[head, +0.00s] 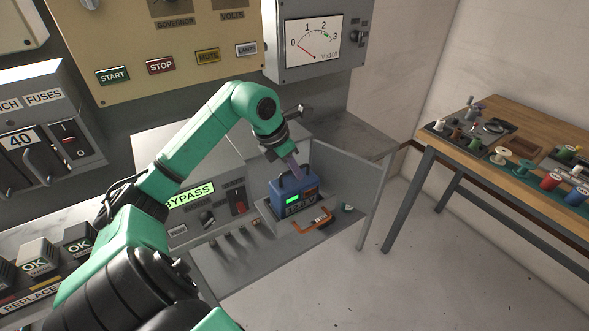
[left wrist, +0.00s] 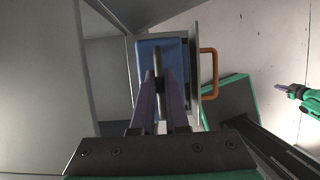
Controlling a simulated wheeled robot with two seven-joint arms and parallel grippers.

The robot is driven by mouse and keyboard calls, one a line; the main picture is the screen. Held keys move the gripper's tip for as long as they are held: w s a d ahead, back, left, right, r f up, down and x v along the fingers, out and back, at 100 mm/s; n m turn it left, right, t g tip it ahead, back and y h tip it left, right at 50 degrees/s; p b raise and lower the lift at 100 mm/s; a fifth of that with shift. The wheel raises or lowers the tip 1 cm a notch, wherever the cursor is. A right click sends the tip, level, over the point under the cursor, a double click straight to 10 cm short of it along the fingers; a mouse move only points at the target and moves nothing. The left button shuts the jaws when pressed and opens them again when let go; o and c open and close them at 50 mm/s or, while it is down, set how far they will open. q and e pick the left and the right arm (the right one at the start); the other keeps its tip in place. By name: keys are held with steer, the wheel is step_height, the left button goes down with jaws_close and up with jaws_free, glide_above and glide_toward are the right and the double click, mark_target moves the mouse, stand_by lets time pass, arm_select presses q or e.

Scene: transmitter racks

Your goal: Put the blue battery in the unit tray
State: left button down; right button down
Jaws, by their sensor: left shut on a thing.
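The blue battery (head: 296,197) is upright in the head view, with a lit green display on its front and a carry handle on top. My left gripper (head: 294,168) is shut on that handle from above. The battery is over or within the pulled-out grey unit tray (head: 264,209), behind its orange handle (head: 312,221). I cannot tell whether its base rests on the tray floor. In the left wrist view, the battery's blue top (left wrist: 172,52) lies inside the tray's edges. My right gripper (left wrist: 283,90) shows small at the right there; its opening is unclear.
A grey panel stands upright right of the tray. The BYPASS unit (head: 190,195) is left of it. OK-labelled blocks (head: 78,237) stand at lower left. A wooden bench (head: 520,125) with spools is at the right, with clear floor between.

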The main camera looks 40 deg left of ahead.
arm_select(q)
steer(key=c, duration=0.9)
jaws_free()
steer(key=shift+s+r, duration=0.1)
steer(key=b+v, duration=0.1)
steer(key=v, duration=1.1)
steer(key=shift+b, duration=0.35)
steer(key=shift+d, duration=0.1)
